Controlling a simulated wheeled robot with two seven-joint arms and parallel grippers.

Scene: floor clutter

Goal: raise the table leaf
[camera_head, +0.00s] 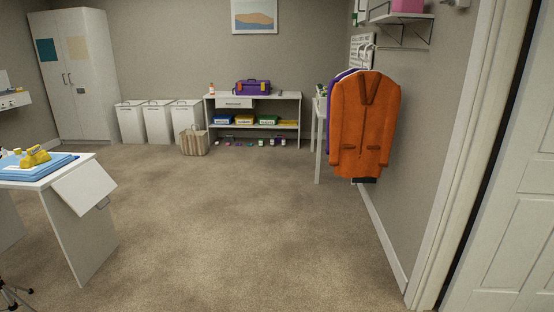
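A white table (70,166) stands at the left edge, cut off by the frame. Its white leaf (84,188) hangs down at a slant from the table's right edge. A small dark handle (103,203) is at the leaf's lower corner. A blue folded-looking item (38,168) with a yellow object (35,156) on it lies on the tabletop. Neither of my grippers is in view.
Open carpet (230,220) fills the middle. A dark thin-legged thing (12,294) shows at the lower left. Bins (158,122), a striped basket (193,142) and a shelf unit (252,107) line the back. An orange coat (364,125) hangs at right.

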